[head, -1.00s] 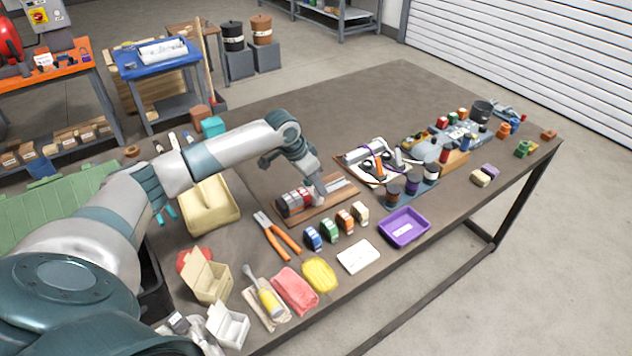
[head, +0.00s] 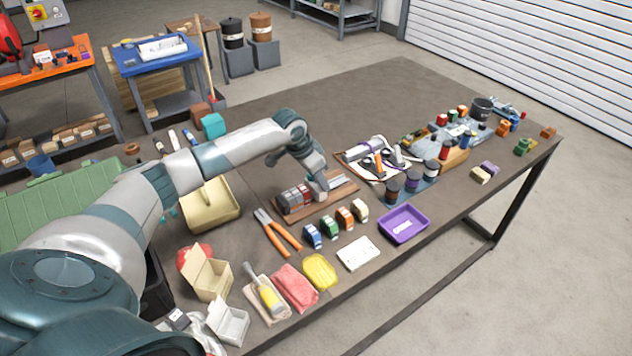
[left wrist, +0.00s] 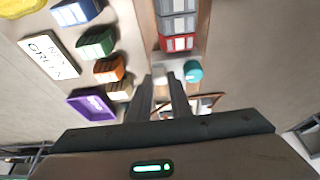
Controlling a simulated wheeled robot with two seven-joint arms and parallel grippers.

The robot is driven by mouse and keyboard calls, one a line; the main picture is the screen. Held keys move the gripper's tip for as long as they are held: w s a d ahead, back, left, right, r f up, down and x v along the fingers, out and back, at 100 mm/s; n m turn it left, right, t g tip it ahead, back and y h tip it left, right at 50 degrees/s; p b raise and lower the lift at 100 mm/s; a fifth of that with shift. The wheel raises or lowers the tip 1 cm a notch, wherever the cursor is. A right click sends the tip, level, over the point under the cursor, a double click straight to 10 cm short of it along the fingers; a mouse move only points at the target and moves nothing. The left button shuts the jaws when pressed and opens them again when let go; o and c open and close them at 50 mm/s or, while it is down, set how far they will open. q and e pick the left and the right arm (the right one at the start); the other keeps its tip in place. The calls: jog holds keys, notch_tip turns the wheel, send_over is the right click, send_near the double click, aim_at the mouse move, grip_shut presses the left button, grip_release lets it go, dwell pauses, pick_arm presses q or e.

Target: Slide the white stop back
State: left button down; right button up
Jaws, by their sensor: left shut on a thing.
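My left gripper (head: 322,199) reaches down to the wooden board (head: 343,192) with the metal rail, at the right end of a row of grey and red modules (head: 294,199). In the left wrist view its two fingers (left wrist: 168,92) are shut on a small pale piece, the white stop (left wrist: 160,76), largely hidden between them. The row of modules (left wrist: 178,24) shows just beyond the fingertips, with a red one (left wrist: 178,43) nearest. In the head view the gripper hides the stop. I cannot tell whether the stop touches the red module. My right gripper is not in view.
Orange-handled pliers (head: 279,232) lie left of the board. Several small coloured blocks (head: 330,226) stand in front of it, with a purple tray (head: 404,225) to their right. A white tool board (head: 374,168) is close behind on the right. Bare tabletop lies behind the board.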

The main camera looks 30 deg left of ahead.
pick_arm(q)
jog(key=w+d, duration=0.1)
jog(key=w, duration=0.1)
jog(key=w+d+b, duration=0.1)
jog(key=w, duration=0.2)
jog(key=w+d, duration=0.1)
jog(key=w, duration=0.1)
jog(key=shift+w+b, duration=0.25)
jog(key=shift+b, duration=0.05)
jog(key=c, duration=1.6)
grip_release()
jog(key=shift+r, duration=0.1)
jog(key=shift+b+v, duration=1.9)
jog(key=shift+v, duration=6.8)
jog(key=shift+s, duration=0.15)
